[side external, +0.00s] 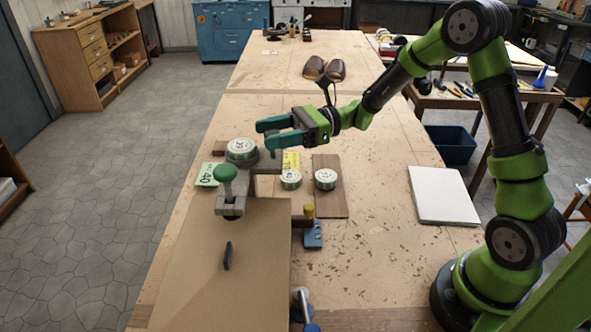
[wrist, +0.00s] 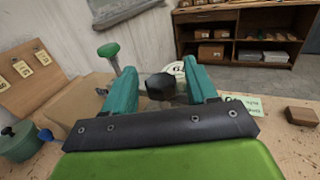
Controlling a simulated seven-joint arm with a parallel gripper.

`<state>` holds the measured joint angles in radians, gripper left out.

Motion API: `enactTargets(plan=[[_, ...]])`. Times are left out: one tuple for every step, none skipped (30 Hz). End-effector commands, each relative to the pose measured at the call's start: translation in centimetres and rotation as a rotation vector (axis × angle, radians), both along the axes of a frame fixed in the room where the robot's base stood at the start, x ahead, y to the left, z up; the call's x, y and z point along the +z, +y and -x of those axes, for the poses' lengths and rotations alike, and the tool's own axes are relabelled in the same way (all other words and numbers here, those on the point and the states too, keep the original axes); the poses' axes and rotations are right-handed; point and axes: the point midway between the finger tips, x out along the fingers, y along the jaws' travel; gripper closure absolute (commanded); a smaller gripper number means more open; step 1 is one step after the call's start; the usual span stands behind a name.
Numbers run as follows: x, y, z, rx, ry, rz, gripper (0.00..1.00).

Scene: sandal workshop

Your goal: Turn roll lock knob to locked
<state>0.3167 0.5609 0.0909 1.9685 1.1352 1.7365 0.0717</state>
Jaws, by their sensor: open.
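In the wrist view a black faceted knob (wrist: 161,86) shows between the fingers of my gripper (wrist: 158,76), with space on both sides. I cannot tell its lock position, or whether the fingertips are level with it. In the side view my gripper (side external: 263,134) is open, its teal fingers pointing left over the grey metal fixture (side external: 236,200). The black knob is mostly hidden there by the gripper. A round green-and-white roll or tin (side external: 241,149) sits at the fixture's far end; part of it shows behind the knob in the wrist view.
A green ball-topped handle (side external: 226,173) rises from the fixture, left of my fingers in the wrist view (wrist: 108,50). Green (side external: 206,174) and yellow cards lie nearby. A brown sheet (side external: 215,265) covers the near bench.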

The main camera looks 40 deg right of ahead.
Motion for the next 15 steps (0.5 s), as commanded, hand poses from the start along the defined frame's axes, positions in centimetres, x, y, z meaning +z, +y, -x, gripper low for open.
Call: enactTargets(plan=[[-0.01,0.25,-0.09,0.0,0.0,0.0,0.43],[0.0,0.32,-0.13,0.0,0.0,0.0,0.43],[0.0,0.4,-0.16,0.0,-0.001,0.0,0.43],[-0.01,0.42,-0.17,0.0,-0.001,0.0,0.43],[-0.01,0.42,-0.19,0.0,-0.001,0.0,0.43],[0.0,0.42,-0.19,-0.001,-0.001,0.0,0.43],[0.0,0.41,-0.18,0.0,-0.001,0.0,0.43],[0.0,0.4,-0.18,0.0,-0.001,0.0,0.43],[0.0,0.4,-0.18,0.0,-0.001,0.0,0.43],[0.0,0.39,-0.17,0.0,-0.001,0.0,0.43],[0.0,0.39,-0.17,0.0,-0.001,0.0,0.47],[0.01,0.38,-0.17,0.0,-0.001,0.0,0.53],[0.01,0.38,-0.17,0.0,-0.001,0.0,0.58],[0.01,0.37,-0.18,0.0,-0.001,0.0,0.63],[0.01,0.38,-0.17,0.0,-0.001,0.0,0.69]])
